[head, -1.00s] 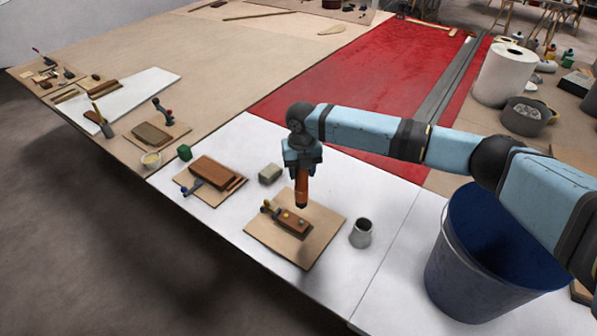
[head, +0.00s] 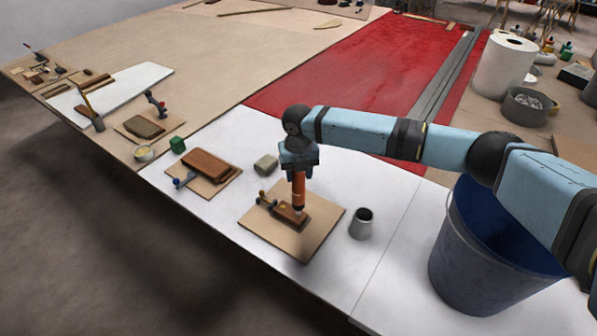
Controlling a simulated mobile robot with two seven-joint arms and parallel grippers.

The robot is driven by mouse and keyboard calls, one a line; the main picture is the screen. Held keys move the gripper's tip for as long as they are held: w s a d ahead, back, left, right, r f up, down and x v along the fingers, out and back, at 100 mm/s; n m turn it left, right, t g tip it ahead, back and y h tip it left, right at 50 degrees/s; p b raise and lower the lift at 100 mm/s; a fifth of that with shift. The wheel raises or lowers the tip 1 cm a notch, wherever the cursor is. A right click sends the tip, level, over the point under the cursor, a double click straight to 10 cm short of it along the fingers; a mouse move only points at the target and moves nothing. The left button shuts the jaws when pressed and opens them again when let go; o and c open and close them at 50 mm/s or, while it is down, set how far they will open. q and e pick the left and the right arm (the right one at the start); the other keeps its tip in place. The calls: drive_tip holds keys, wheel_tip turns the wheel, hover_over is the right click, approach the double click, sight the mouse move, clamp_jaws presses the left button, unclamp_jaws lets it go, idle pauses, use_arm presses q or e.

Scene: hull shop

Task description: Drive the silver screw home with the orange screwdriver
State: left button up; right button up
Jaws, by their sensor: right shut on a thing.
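My right gripper (head: 299,172) is shut on the orange screwdriver (head: 298,188) and holds it upright, tip down. The screwdriver's dark lower end is at the right part of a small brown wood block (head: 285,211); I cannot tell whether the tip touches it. The block lies on a square tan board (head: 305,241), with a clamp (head: 264,197) at its left end. The silver screw is too small or hidden behind the screwdriver's end to make out. My left gripper is not in view.
A grey cup (head: 361,225) stands right of the board, and a large blue bucket (head: 482,282) farther right. A grey-green block (head: 266,165) lies behind the board. Left is another board with a brown block (head: 207,165). The white table between is clear.

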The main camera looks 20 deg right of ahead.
drive_tip(key=shift+p, duration=0.35)
idle(0.3)
drive_tip(key=shift+f+p, duration=0.8)
drive_tip(key=shift+f, duration=0.2)
idle(4.1)
wheel_tip(320, 180, up, 7)
drive_tip(key=p, duration=0.6)
idle(0.5)
